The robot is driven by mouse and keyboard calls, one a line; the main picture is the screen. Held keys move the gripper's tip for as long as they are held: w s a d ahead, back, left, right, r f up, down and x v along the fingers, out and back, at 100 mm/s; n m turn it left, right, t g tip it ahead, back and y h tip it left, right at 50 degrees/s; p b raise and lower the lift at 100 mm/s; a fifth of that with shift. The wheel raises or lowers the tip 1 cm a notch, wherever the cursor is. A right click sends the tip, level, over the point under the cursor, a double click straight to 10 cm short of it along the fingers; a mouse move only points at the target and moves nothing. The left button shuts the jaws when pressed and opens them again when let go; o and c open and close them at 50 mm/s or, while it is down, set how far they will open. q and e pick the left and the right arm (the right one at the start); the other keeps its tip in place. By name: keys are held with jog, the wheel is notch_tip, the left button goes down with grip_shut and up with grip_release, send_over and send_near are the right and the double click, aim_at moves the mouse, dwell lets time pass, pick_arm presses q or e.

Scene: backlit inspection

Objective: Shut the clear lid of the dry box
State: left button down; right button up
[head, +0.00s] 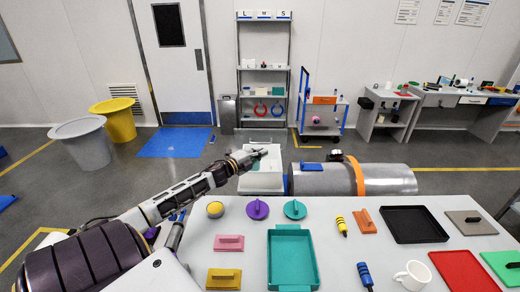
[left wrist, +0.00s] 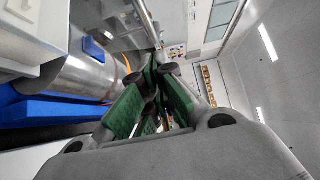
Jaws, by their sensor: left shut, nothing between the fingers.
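The white dry box (head: 260,183) stands beyond the table's far edge, left of the steel drum. A pale see-through panel, seemingly its clear lid (head: 279,139), stands raised at the back of the box. My left gripper (head: 264,152) reaches over the box in front of this panel. It is shut and empty; I cannot tell if it touches the lid. In the left wrist view its green-padded fingers (left wrist: 155,100) are close together, and the lid is not clearly seen. My right gripper is not in view.
The steel drum (head: 325,180) with an orange band lies just right of the box; it also shows in the left wrist view (left wrist: 85,78). The near table (head: 360,240) carries a teal tray (head: 292,230), a black tray (head: 413,224), a mug (head: 412,275) and several lids.

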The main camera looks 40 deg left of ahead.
pick_arm(q)
jog(key=shift+w+a, duration=1.1)
jog(key=shift+w, duration=0.15)
jog(key=shift+w+a, duration=0.1)
